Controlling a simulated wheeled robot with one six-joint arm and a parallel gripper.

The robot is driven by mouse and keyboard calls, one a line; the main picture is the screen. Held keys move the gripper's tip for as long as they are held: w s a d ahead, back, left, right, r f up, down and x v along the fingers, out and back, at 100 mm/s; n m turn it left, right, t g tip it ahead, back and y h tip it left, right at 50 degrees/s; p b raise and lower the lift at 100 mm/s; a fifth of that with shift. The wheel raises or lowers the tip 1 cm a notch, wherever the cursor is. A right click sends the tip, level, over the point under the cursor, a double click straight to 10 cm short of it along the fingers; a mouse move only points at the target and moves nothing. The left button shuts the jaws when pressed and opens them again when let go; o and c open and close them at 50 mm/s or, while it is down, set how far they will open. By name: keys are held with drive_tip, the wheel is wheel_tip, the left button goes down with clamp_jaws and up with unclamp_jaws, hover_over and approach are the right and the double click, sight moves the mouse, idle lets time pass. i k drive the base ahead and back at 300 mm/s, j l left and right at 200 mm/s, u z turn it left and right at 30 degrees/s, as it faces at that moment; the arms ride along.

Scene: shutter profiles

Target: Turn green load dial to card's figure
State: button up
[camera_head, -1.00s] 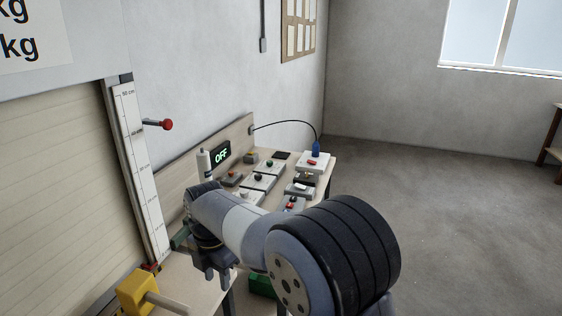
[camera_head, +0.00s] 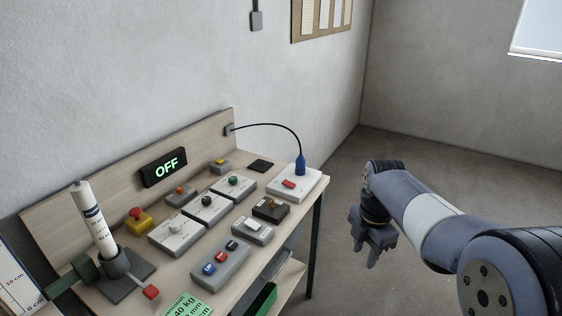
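The green dial (camera_head: 234,181) sits on a white-topped box in the back row of controls on the bench. A white dial (camera_head: 175,228) and a black dial (camera_head: 207,201) are on similar boxes beside it. My gripper (camera_head: 365,256) points down over the floor, right of the bench and apart from every control. Its two fingers look parted and empty. The dial's setting is too small to read.
A display (camera_head: 164,167) on the backboard reads OFF. A white cylinder (camera_head: 95,220) stands upright at the left with a red-tipped lever. Several button and switch boxes crowd the bench (camera_head: 165,287). A blue plug with a black cable (camera_head: 300,165) stands at the far right corner.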

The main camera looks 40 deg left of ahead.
sight(233, 180)
drive_tip(key=i+u, duration=0.35)
drive_tip(key=i, duration=0.2)
drive_tip(key=i+u, duration=0.35)
drive_tip(key=i, duration=0.2)
drive_tip(key=i+l+u, duration=0.35)
drive_tip(key=i, duration=0.2)
drive_tip(key=i+j+u, duration=0.1)
drive_tip(key=i+u, duration=0.95)
drive_tip(key=k, duration=0.05)
